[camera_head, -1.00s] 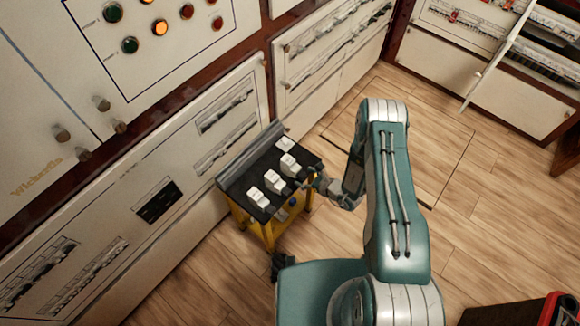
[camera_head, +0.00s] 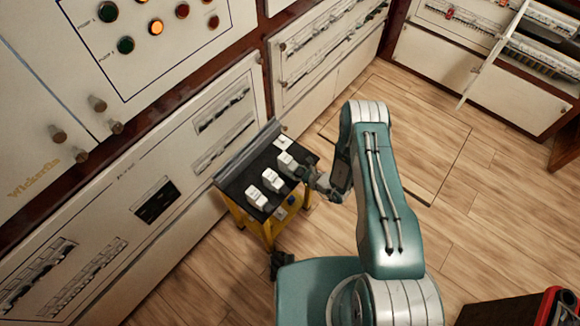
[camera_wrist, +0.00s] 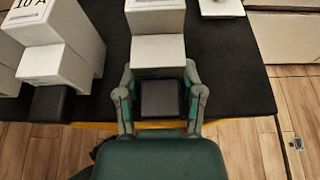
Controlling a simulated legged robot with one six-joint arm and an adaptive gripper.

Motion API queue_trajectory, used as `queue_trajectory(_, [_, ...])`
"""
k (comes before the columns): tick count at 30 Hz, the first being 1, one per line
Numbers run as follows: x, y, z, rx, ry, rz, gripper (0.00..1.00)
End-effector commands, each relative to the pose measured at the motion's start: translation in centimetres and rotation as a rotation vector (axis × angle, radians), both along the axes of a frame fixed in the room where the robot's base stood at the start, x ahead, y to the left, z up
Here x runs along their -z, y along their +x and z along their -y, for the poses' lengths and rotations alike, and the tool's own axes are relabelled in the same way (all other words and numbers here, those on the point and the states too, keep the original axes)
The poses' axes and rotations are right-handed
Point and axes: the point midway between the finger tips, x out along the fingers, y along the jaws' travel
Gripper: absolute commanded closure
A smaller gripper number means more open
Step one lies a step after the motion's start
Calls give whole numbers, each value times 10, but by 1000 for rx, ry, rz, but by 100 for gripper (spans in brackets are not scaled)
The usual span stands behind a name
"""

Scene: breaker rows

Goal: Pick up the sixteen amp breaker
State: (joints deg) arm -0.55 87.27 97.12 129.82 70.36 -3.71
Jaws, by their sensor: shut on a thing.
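Three white breakers stand in a row on the black top of a small yellow stand (camera_head: 235,186). My gripper (camera_head: 298,170) is shut on the rightmost breaker (camera_head: 286,161), at its front end. In the wrist view my gripper (camera_wrist: 161,98) has one finger on each side of that breaker's black front block, and its white body (camera_wrist: 158,49) rises behind. Its label is cut off at the top edge, so I cannot read its rating. It appears to rest on the black top. The breaker to its left (camera_wrist: 66,68) reads "10 A"; the leftmost breaker (camera_head: 256,197) has no legible label.
A flat white piece (camera_head: 284,142) lies at the stand's far right corner, beyond the held breaker. A cabinet wall with panels (camera_head: 150,200) runs close behind the stand. Wooden floor (camera_head: 450,215) is open to the right. A red and black object (camera_head: 525,308) stands at lower right.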

Motion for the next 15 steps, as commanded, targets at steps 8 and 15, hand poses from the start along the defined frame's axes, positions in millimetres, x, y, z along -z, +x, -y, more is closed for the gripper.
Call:
queue_trajectory(8, [-12, 0, 0, 0, -1, -1, 100])
queue_trajectory(15, [-45, 8, 11, 5, 0, 4, 100])
